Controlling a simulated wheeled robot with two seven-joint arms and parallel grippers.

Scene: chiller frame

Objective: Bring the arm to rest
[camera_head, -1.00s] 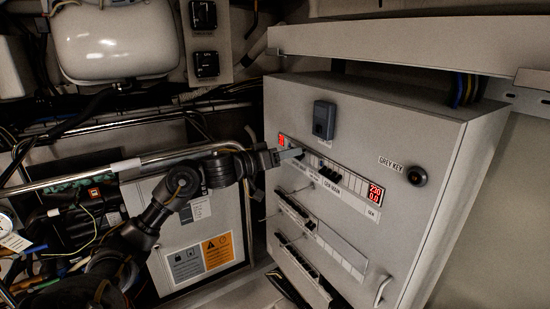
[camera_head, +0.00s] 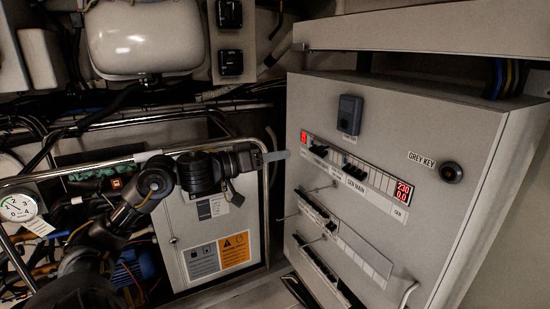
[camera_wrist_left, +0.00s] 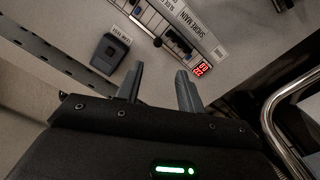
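My left arm comes in from the left in the head view. Its gripper (camera_head: 274,156) is in the air just left of the grey control cabinet (camera_head: 400,118), apart from its front face. In the left wrist view the left gripper (camera_wrist_left: 158,82) shows two fingers spread apart with nothing between them. The panel with a switch row (camera_head: 350,168) and red displays lies beyond the fingertips. A red display (camera_wrist_left: 202,69) also shows in the wrist view. My right gripper is not in view.
A dark grey box (camera_head: 349,114) sits on the cabinet face above the switches. A black key switch (camera_head: 451,172) is at the right. A metal rail (camera_head: 120,167) runs behind my arm. A white tank (camera_head: 144,38) hangs at the upper left. A dial gauge (camera_head: 18,207) is far left.

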